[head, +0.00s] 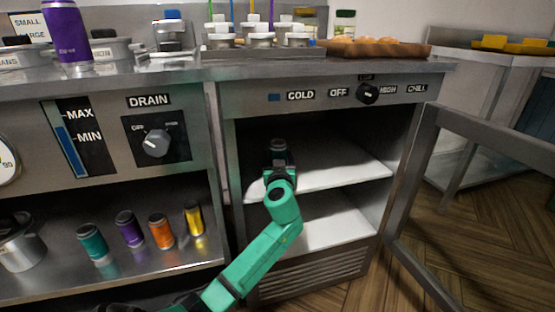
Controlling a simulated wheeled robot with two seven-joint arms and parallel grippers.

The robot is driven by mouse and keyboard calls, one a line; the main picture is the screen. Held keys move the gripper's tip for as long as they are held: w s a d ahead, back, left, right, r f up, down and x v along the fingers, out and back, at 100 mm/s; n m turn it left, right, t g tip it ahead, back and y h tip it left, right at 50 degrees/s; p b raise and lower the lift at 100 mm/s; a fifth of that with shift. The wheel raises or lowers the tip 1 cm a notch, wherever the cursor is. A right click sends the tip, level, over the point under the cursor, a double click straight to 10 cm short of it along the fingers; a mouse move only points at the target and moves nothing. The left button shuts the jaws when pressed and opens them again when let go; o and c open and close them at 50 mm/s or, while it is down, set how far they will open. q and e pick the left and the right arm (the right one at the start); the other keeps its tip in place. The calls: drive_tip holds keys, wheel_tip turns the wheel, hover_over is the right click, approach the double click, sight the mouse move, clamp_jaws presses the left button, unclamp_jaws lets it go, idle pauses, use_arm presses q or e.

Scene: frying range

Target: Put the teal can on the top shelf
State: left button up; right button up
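The teal can (93,243) stands upright on the open lower shelf (60,285) under the drain panel, at the left end of a row of cans. The open cold cabinet has a white upper shelf (345,168) and a white lower shelf (325,232). My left arm reaches up from the bottom left into this cabinet. My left gripper (279,165) is at the upper shelf, well right of the teal can. A dark round-topped shape (278,146) shows at its tip; I cannot tell whether it is a held object. The fingers are hidden. My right gripper is out of view.
Purple (130,228), orange (161,231) and yellow (194,218) cans stand right of the teal can; a metal pot (20,245) is at left. The cabinet door (425,185) stands open to the right. The upper shelf's right part is clear.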

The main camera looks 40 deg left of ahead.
use_arm(q)
drive_tip(key=shift+o, duration=0.2)
drive_tip(key=p+v, duration=0.1)
drive_tip(key=v, duration=1.1)
drive_tip(key=shift+p, duration=0.3)
